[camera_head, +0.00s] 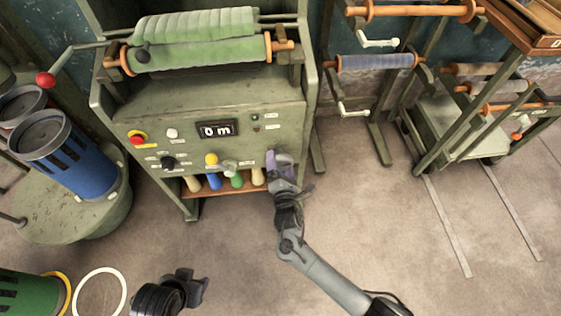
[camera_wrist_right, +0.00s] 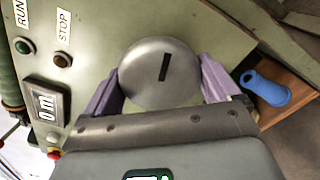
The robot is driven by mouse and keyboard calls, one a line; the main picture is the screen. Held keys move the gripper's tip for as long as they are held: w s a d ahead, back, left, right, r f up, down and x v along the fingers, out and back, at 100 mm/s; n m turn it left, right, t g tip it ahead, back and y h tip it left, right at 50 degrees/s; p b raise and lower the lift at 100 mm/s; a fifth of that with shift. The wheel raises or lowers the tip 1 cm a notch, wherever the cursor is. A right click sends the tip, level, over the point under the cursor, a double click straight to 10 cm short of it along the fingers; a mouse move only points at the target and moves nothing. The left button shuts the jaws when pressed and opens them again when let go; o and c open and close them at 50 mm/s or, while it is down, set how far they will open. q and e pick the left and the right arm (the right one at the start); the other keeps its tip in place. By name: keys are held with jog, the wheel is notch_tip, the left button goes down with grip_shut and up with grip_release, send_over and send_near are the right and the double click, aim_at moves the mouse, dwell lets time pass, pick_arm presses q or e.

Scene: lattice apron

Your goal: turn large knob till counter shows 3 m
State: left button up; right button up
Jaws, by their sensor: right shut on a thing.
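The large grey knob (camera_wrist_right: 160,72), round with a dark slot mark, sits on the front of the green machine. My right gripper (camera_head: 279,160) is shut on it, with one purple finger on each side in the right wrist view (camera_wrist_right: 160,90).
A shelf below holds coloured handles, one blue (camera_wrist_right: 266,90).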

jog(key=m+p, duration=0.1)
jog(key=m, duration=0.2)
jog(key=shift+m, duration=0.4)
jog(key=m, duration=0.2)
jog(key=shift+m, duration=0.3)
jog(key=m+p, duration=0.1)
jog(key=m, duration=0.3)
jog(key=shift+m, duration=1.2)
jog(key=shift+r+m, duration=0.1)
jog(key=shift+m, duration=0.2)
jog(key=o, duration=0.8)
